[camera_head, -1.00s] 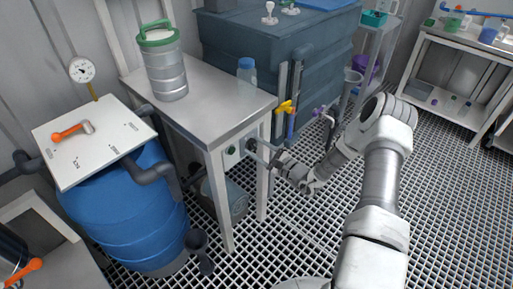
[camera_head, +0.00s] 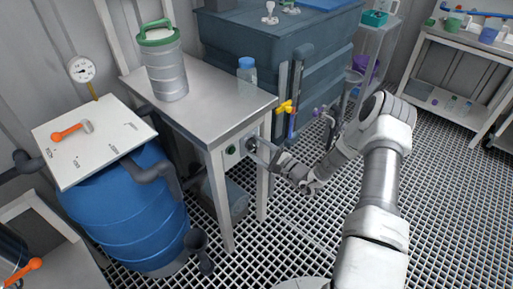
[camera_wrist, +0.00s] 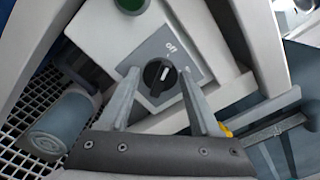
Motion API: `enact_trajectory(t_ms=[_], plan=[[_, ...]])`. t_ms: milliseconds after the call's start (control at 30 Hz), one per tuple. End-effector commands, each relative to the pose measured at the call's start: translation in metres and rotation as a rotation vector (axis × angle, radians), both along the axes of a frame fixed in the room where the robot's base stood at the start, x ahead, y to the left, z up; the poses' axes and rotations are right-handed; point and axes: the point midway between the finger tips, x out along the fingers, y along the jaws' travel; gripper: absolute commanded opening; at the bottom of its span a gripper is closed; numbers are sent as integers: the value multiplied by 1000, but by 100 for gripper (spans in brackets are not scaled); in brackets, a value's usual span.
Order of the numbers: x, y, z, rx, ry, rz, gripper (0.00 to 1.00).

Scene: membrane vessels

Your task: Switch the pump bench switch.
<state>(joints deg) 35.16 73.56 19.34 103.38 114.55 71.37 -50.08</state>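The pump bench switch (camera_wrist: 159,76) is a black rotary knob with a white mark, on a grey plate on the bench's side. An "Off" label is printed beside the knob, and the mark leans towards that side. In the head view the switch (camera_head: 251,144) is small and partly covered by my fingers. My gripper (camera_wrist: 160,80) is open, with one finger on each side of the knob and gaps showing at both sides. In the head view my gripper (camera_head: 259,147) is at the bench's front panel. I cannot tell whether a finger touches the plate.
A green button (camera_wrist: 130,4) sits on the same panel. The steel-topped bench (camera_head: 215,95) carries a metal canister (camera_head: 165,70) and a bottle (camera_head: 247,72). A blue barrel (camera_head: 130,225) stands left, and a tank with a yellow valve (camera_head: 285,107) stands behind.

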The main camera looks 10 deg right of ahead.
Motion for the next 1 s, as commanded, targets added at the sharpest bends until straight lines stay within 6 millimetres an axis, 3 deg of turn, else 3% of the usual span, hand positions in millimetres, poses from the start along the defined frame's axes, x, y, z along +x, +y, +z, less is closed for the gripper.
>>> enact_trajectory(t_ms=[33, 100, 533, 1000], plan=[[0, 0, 0, 1, 1, 0, 75], [0, 0, 0, 1, 0, -1, 86], [-9, -8, 1, 2, 1, -2, 86], [-97, -71, 2, 3, 2, -6, 86]])
